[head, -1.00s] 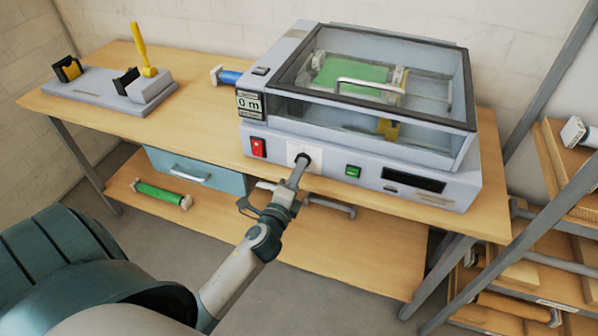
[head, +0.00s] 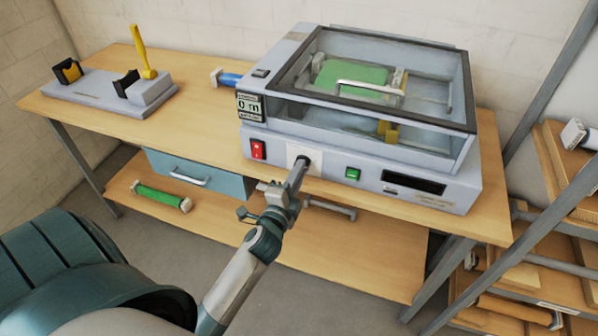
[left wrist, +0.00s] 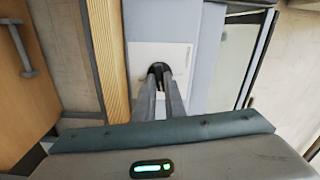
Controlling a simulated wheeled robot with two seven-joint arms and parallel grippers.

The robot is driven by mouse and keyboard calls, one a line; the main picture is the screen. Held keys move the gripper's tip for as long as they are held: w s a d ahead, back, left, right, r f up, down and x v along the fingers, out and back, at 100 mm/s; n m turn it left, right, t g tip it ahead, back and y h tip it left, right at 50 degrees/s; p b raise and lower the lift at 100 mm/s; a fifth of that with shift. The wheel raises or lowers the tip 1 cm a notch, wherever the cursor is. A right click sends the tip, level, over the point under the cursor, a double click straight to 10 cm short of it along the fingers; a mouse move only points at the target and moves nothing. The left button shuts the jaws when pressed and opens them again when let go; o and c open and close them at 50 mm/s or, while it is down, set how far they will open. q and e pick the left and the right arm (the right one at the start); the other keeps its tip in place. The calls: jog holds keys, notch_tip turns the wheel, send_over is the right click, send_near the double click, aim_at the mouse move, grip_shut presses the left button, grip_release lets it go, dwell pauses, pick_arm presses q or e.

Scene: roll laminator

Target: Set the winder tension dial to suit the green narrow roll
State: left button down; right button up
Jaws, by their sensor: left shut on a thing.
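The winder tension dial (left wrist: 158,68) is a small dark knob on a white plate (head: 313,157) on the laminator's front panel. My left gripper (head: 302,163) is shut on the dial, and its fingers (left wrist: 160,90) also reach it in the left wrist view. The fingers cover most of the knob, so its setting cannot be read. A narrow green roll (head: 160,196) lies on the lower shelf at the left. My right gripper is not in view.
A red switch (head: 258,149) and a green button (head: 352,173) flank the dial plate. A display (head: 249,105) reads 0 m. A teal drawer (head: 200,172) hangs below the bench. A rack (head: 560,200) stands at the right.

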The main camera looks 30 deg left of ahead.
pick_arm(q)
jog(key=c, duration=1.8)
grip_release()
jog(key=shift+s, duration=0.15)
jog(key=shift+b+v, duration=2.65)
jog(key=shift+v, duration=5.95)
jog(key=shift+d, duration=0.1)
